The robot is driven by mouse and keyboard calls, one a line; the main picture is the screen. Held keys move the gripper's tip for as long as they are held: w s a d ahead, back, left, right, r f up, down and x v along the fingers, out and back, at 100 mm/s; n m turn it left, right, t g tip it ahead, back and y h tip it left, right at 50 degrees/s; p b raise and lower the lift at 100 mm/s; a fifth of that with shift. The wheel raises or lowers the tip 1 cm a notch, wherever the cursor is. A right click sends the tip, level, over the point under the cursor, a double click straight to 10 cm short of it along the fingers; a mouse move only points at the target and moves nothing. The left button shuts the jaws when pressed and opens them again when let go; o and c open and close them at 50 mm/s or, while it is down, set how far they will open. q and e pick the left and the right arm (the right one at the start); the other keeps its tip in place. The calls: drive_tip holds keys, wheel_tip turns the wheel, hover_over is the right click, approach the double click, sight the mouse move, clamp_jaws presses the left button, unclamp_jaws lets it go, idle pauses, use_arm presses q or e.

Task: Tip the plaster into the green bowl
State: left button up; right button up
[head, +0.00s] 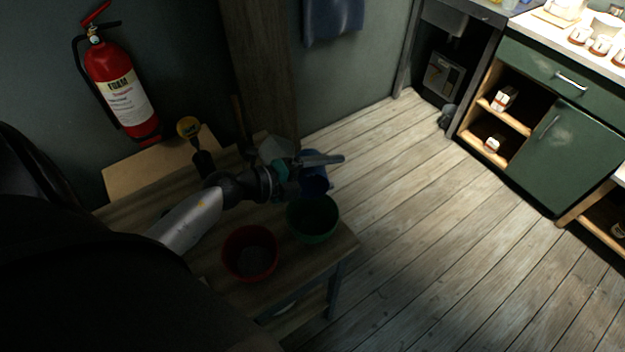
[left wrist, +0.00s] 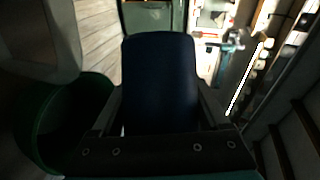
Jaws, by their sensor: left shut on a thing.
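The green bowl (head: 313,226) stands on the wooden table near its right corner. It also shows at the left of the left wrist view (left wrist: 48,130). My left gripper (head: 306,172) is shut on a dark blue container (head: 315,186), beside and just behind the green bowl in the head view. The blue container fills the middle of the left wrist view (left wrist: 160,85). Its inside is too dark to see, so I cannot tell whether plaster is in it. A small grey and teal shape in the left wrist view may be my right gripper (left wrist: 233,41); its jaws are unclear.
A red bowl (head: 251,254) with something greyish inside stands left of the green bowl. A yellow-topped item (head: 188,127) and a pale object (head: 272,149) are at the table's back. A fire extinguisher (head: 118,88) hangs on the wall. The floor to the right is clear.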

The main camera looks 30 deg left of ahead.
use_arm(q)
drive_tip(key=shift+s+d+f+m+t+b, duration=0.15)
drive_tip(key=shift+f+m+t+b, duration=0.35)
drive_tip(key=shift+b, duration=0.6)
drive_tip(key=shift+s+r+m+t+b, duration=0.1)
drive_tip(key=shift+r+m+t+b, duration=0.25)
drive_tip(key=shift+m+b, duration=0.35)
idle(1.3)
drive_tip(key=shift+s+d+r+m+t+b, duration=0.3)
drive_tip(key=shift+m+t+b, duration=0.35)
drive_tip(key=shift+b, duration=0.35)
idle(1.1)
drive_tip(key=shift+s+f+m+b, duration=0.1)
drive_tip(key=shift+f+m+b, duration=0.45)
drive_tip(key=shift+b, duration=1.1)
idle(1.1)
